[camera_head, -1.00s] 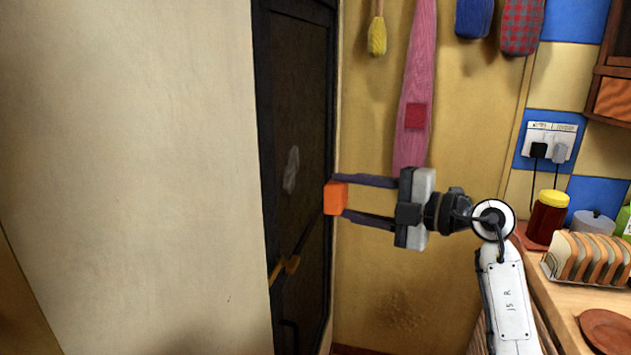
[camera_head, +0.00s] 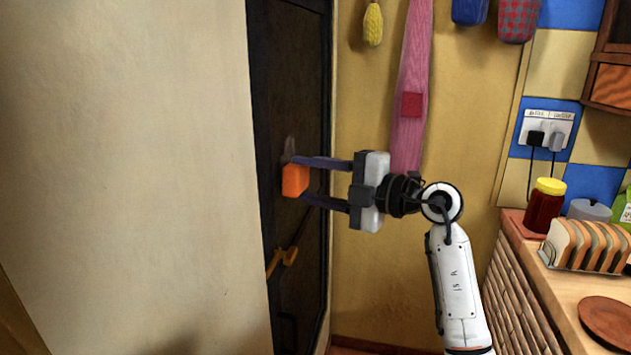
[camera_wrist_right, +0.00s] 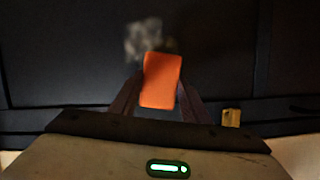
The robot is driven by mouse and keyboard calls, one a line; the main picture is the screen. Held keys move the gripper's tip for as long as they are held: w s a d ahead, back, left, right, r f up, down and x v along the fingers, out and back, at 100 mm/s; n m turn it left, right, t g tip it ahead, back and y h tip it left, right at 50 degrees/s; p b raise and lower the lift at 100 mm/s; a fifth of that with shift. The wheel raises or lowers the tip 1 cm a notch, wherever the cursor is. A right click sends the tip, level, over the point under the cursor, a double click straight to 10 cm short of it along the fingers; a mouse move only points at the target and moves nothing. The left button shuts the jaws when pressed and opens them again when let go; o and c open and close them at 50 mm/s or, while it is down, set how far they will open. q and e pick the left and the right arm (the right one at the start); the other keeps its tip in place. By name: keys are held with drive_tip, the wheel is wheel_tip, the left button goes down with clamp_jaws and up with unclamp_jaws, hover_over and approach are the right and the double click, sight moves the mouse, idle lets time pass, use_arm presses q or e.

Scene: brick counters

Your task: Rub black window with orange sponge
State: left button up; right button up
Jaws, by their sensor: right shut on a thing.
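My right gripper (camera_head: 300,180) is shut on the orange sponge (camera_head: 294,180), held between its fingertips in front of the black window (camera_head: 288,80). In the right wrist view the sponge (camera_wrist_right: 161,80) sits between the two fingers, with the dark window surface (camera_wrist_right: 60,60) behind it. A pale grey smudge (camera_wrist_right: 147,38) shows on that surface just beyond the sponge, and in the head view the smudge (camera_head: 290,146) is right above the sponge. I cannot tell whether the sponge touches the window. My left gripper is not in view.
A yellow-orange handle (camera_head: 284,260) is on the dark panel below the sponge. A cream wall (camera_head: 130,180) fills the left. At the right, a wooden counter (camera_head: 560,290) holds a toast rack with bread (camera_head: 585,245) and a red jar with yellow lid (camera_head: 545,205).

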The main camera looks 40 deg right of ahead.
drive_tip(key=shift+w+a, duration=0.15)
idle(0.6)
drive_tip(key=shift+w+a+p, duration=0.5)
drive_tip(key=shift+w+p, duration=0.1)
